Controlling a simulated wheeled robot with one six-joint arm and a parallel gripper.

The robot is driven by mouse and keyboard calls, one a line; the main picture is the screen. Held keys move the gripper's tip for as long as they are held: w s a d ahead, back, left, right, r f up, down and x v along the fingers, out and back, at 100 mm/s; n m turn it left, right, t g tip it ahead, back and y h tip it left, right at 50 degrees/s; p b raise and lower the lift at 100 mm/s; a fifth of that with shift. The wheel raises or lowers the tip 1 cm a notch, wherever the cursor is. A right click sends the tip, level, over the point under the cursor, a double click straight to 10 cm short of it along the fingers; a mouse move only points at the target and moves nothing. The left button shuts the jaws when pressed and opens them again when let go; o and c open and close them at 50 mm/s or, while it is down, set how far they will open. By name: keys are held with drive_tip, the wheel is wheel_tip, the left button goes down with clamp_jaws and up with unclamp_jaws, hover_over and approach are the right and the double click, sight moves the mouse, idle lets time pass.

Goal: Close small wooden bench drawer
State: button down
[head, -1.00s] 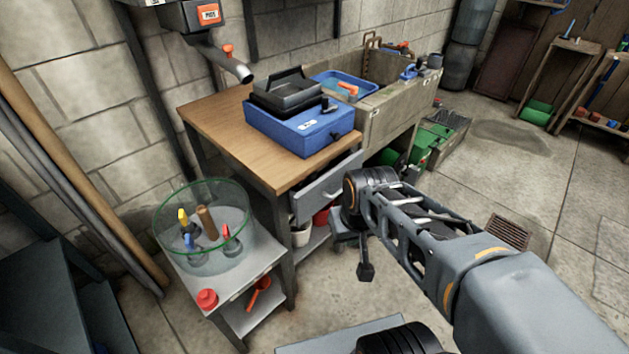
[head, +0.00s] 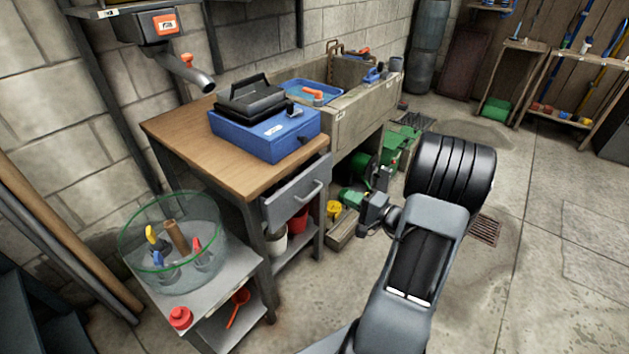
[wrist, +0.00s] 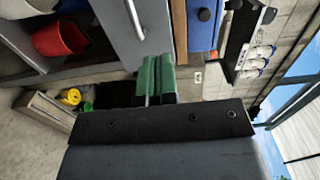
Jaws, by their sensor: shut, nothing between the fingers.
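The small wooden bench (head: 185,130) has a brown top and grey legs. Its grey drawer (head: 285,205) has a pale bar handle (head: 311,194), and its front stands out a little past the top's edge. In the wrist view the drawer front (wrist: 112,25) and handle (wrist: 134,18) show at the top, turned sideways. My gripper (head: 350,197) is to the right of the drawer front, apart from the handle. In the wrist view its green fingers (wrist: 155,75) are together and empty, near the drawer's end. The drawer's inside is hidden.
A blue case (head: 265,135) with a black tray lies on the bench. A stone sink (head: 350,120) stands behind. A glass bowl of tools (head: 175,250) sits on a low side table at left. Red and white buckets are under the drawer. The floor at right is open.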

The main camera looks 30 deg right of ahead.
sight(308, 175)
drive_tip(key=b+x, duration=0.1)
drive_tip(key=x, duration=1.2)
drive_tip(key=shift+w+b, duration=0.2)
drive_tip(key=shift+b, duration=0.15)
drive_tip(key=shift+f, duration=0.1)
drive_tip(key=shift+w+a+f+b, duration=0.1)
drive_tip(key=shift+w+a+b, duration=0.05)
drive_tip(key=shift+w+b, duration=0.25)
drive_tip(key=b+x, duration=0.1)
drive_tip(key=x, duration=0.2)
drive_tip(key=shift+w+a, duration=0.1)
drive_tip(key=shift+w, duration=0.05)
drive_tip(key=shift+r, duration=0.35)
